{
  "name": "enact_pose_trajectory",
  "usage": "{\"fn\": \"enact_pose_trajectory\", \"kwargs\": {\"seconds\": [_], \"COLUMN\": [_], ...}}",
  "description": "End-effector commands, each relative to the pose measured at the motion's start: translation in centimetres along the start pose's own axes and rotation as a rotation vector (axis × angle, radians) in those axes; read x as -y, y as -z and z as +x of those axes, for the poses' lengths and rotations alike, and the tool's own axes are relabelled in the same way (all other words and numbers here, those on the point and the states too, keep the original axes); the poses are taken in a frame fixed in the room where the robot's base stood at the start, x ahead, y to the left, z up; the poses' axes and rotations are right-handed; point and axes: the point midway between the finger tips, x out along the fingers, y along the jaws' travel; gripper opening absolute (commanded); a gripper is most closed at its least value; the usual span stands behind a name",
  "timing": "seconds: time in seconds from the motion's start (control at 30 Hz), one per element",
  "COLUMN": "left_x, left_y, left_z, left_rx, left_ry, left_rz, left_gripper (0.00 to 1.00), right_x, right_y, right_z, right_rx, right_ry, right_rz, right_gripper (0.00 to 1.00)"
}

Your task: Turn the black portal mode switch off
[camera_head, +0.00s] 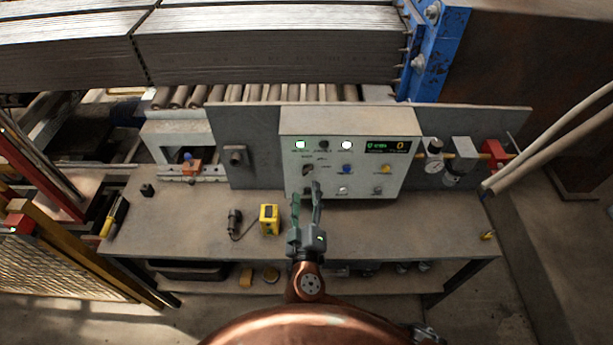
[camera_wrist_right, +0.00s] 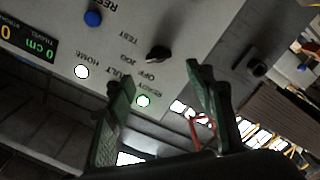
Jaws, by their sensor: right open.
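The black portal mode switch (camera_wrist_right: 158,53) is a rotary knob on the grey control panel (camera_wrist_right: 118,52), with OFF, JOG and TEST printed around it. In the right wrist view its pointed end seems to face the JOG side, but the exact setting is unclear. In the head view the switch (camera_head: 307,170) is small, at the panel's left, just above my right gripper. My right gripper (camera_head: 306,194) is open and empty in front of the panel's lower left. In the right wrist view its fingertips (camera_wrist_right: 160,77) lie either side of and below the switch, seemingly not touching it. My left gripper is not in view.
A pressure gauge (camera_head: 434,163) stands right of the panel.

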Motion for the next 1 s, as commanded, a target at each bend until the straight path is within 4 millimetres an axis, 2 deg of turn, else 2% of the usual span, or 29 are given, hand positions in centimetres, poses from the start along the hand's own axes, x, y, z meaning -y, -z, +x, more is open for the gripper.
{"fn": "enact_pose_trajectory", "kwargs": {"seconds": [0.3, 0.43, 0.6, 0.83, 1.0], "left_x": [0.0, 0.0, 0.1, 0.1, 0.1], "left_y": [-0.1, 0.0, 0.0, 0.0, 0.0], "left_z": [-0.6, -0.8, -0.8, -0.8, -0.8], "left_rx": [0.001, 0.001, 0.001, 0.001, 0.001], "left_ry": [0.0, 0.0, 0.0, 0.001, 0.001], "left_rz": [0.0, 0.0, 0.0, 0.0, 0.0], "left_gripper": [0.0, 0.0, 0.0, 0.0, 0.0], "right_x": [-0.2, -0.2, -0.1, -0.1, -0.1], "right_y": [0.0, -0.1, -0.2, -0.2, -0.2], "right_z": [4.9, 6.3, 7.1, 7.1, 7.0], "right_rx": [0.001, 0.002, 0.004, 0.005, 0.004], "right_ry": [-0.002, -0.001, 0.001, 0.001, 0.001], "right_rz": [-0.003, -0.002, 0.001, 0.002, 0.001], "right_gripper": [0.49, 0.49, 0.49, 0.49, 0.37]}}
